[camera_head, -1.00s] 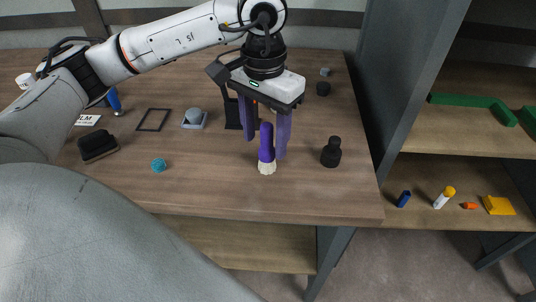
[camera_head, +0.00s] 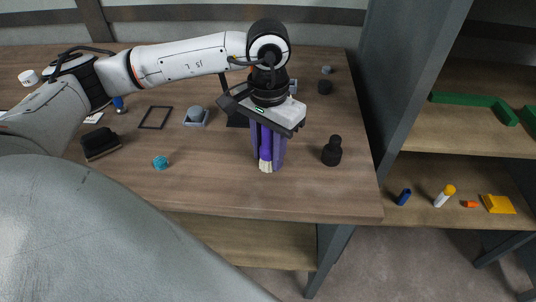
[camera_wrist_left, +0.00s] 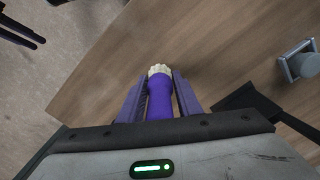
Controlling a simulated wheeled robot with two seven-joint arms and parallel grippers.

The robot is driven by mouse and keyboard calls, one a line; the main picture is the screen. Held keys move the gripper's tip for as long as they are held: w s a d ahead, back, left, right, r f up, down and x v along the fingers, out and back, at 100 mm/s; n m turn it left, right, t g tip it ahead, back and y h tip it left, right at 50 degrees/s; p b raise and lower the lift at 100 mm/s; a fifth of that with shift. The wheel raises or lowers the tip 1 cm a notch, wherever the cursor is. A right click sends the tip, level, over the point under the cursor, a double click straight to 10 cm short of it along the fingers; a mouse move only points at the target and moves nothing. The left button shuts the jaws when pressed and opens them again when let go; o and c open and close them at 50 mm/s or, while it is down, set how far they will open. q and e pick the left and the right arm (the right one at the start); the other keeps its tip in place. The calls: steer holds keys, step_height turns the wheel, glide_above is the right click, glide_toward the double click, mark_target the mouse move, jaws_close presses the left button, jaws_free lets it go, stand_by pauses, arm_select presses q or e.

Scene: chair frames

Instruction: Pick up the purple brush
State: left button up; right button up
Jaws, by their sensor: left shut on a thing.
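The purple brush (camera_head: 266,150) has a purple handle and pale cream bristles pointing down toward the front of the wooden table (camera_head: 210,190). My left gripper (camera_head: 267,158) is over the table with its purple fingers shut on the brush handle, one on each side. In the left wrist view the brush (camera_wrist_left: 160,98) lies between the two fingers (camera_wrist_left: 158,95), bristles at the far end. I cannot tell whether the bristles touch the tabletop. The right gripper is not in view.
A black knob-like piece (camera_head: 332,151) stands just right of the brush. A teal ball (camera_head: 160,162), a black brush-like block (camera_head: 100,143), a thin black frame (camera_head: 154,117) and a grey piece (camera_head: 195,117) lie to the left. A grey shelf panel (camera_head: 405,70) rises at the right.

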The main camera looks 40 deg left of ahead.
arm_select(q)
steer(key=shift+r, duration=0.1)
step_height(320, 180, up, 10)
steer(key=shift+f+b, duration=0.1)
steer(key=shift+b, duration=0.2)
stand_by(0.6)
